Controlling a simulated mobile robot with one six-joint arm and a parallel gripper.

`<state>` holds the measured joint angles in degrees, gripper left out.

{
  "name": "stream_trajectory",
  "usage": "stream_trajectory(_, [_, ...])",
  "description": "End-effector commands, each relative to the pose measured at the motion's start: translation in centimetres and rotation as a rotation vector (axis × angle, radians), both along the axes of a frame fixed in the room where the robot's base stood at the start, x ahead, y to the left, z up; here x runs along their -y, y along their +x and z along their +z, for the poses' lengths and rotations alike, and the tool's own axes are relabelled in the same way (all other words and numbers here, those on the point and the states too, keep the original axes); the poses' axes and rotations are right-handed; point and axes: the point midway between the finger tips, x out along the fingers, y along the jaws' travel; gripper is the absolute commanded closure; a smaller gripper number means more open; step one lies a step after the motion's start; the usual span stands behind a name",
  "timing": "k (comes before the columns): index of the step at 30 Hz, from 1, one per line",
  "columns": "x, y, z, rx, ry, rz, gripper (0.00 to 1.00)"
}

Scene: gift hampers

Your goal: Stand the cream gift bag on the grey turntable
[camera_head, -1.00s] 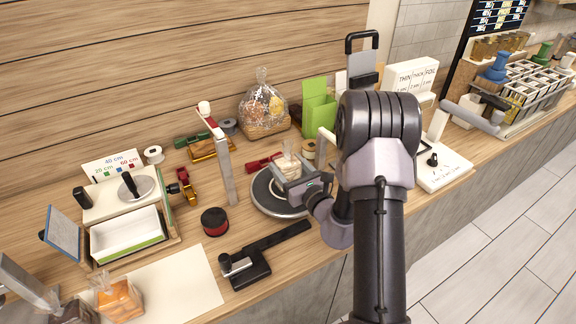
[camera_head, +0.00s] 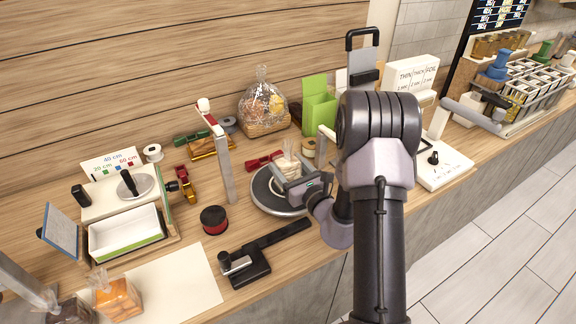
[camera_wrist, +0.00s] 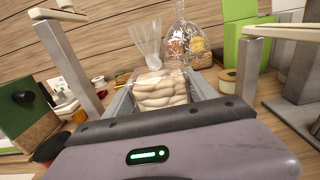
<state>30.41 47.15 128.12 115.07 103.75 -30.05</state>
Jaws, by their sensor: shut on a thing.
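The cream gift bag (camera_head: 288,166) is a clear bag of pale, cream-coloured pieces with a gathered top. It stands upright over the grey turntable (camera_head: 262,197), a round disc on the counter. My gripper (camera_head: 285,180) is shut on its lower part from the front right. In the wrist view the bag (camera_wrist: 158,88) sits between the two jaws, its top leaning slightly left. The jaws hide its base in the head view, so I cannot tell whether it touches the disc.
A metal post with a red arm (camera_head: 226,170) rises close by. A clear-wrapped hamper (camera_head: 263,108) and a green bag (camera_head: 318,108) stand behind.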

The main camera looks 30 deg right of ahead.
Motion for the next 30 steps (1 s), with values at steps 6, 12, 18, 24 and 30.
stream_trajectory(6, [0.0,0.0,0.0,0.001,0.000,0.000,0.82])
stream_trajectory(12, [0.0,0.0,-0.1,0.001,0.000,0.000,0.82])
stream_trajectory(18, [0.0,0.0,-0.1,0.000,0.000,0.000,0.09])
stream_trajectory(24, [0.0,0.0,-0.1,0.000,0.000,0.000,0.09])
stream_trajectory(30, [0.2,-1.9,-0.2,-0.003,0.001,-0.002,0.09])
